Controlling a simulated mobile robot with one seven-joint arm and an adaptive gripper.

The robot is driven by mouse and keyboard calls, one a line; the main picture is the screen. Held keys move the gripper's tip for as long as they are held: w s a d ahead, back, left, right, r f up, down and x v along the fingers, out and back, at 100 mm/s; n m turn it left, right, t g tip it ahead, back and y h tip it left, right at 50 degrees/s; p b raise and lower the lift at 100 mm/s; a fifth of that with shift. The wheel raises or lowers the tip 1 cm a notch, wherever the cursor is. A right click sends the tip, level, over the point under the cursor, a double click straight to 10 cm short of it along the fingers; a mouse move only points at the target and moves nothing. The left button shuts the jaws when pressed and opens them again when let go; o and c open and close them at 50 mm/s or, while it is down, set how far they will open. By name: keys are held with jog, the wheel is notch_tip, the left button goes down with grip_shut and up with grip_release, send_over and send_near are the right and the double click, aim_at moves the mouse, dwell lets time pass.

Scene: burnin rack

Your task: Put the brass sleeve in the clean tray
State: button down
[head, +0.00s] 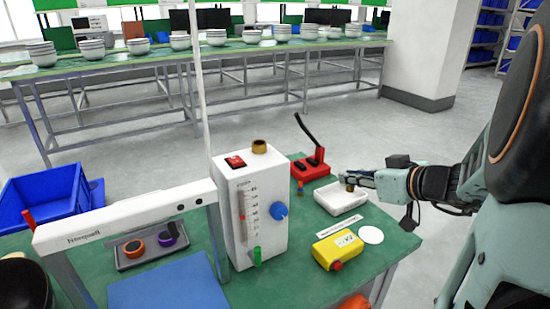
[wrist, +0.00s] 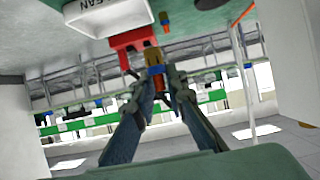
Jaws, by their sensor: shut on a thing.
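My gripper (head: 352,180) reaches in from the right and is shut on a small brass sleeve (head: 350,187). The sleeve also shows between the fingertips in the wrist view (wrist: 152,58). The clean tray (head: 334,208) is a shallow white tray on the green table. In the head view, the gripper and sleeve overlap the tray's back part; I cannot tell how high the sleeve is above it. In the wrist view the tray (wrist: 105,17), with part of its lettering showing, lies at the upper left, apart from the sleeve.
A red toggle clamp (head: 311,169) with a black lever stands behind the tray, a small coloured peg (head: 300,188) beside it. A white meter box (head: 250,212) with a brass ring (head: 259,146) on top stands left. A yellow device (head: 337,249) and white disc (head: 371,235) lie in front.

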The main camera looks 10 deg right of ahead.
jog(key=w+f, duration=0.2)
jog(key=w, duration=0.1)
jog(key=w+f, duration=0.5)
jog(key=shift+w, duration=0.3)
jog(key=f, duration=0.1)
jog(key=f+b, duration=0.1)
jog(key=f, duration=0.1)
jog(key=shift+w, duration=0.35)
jog(key=shift+f, duration=0.45)
jog(key=shift+f+b, duration=0.15)
jog(key=shift+b, duration=0.25)
jog(key=c, duration=2.2)
grip_release()
